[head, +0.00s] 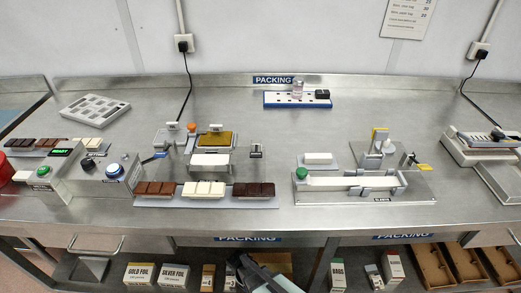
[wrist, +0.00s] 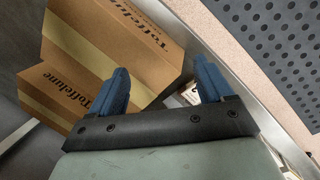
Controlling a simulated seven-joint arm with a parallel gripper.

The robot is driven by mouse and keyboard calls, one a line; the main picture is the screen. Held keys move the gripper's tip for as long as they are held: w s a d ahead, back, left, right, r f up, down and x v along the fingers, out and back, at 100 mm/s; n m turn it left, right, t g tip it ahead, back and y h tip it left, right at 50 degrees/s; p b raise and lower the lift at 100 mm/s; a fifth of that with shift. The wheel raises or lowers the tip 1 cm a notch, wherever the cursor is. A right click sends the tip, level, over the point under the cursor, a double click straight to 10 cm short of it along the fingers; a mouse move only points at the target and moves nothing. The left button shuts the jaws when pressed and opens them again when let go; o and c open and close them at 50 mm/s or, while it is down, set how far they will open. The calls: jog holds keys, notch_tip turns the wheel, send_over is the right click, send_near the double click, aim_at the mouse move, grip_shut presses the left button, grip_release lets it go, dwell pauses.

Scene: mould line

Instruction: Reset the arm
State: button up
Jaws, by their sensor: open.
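My gripper (wrist: 165,75) shows in the wrist view with its two blue fingers wide apart and nothing between them. It points down past a metal edge, with brown cardboard boxes behind the fingers. In the head view, part of my arm shows at the bottom middle, low in front of the bench and over the lower shelf. The fingertips cannot be made out there.
Brown Toffelune boxes (wrist: 125,35) lie close behind the fingers, and a perforated panel (wrist: 275,40) is at upper right. The steel bench (head: 240,218) holds a chocolate tray (head: 170,202), a white-topped fixture (head: 345,180) and a control box (head: 90,172). Cartons (head: 140,275) fill the shelf below.

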jog(key=s+d+r+m+g+y, duration=0.2)
jog(key=s+d+m+g, duration=0.5)
jog(key=s+d, duration=1.3)
jog(key=s+r+m, duration=0.1)
jog(key=m, duration=0.1)
jog(key=shift+d+m, duration=0.3)
jog(key=shift+d, duration=0.05)
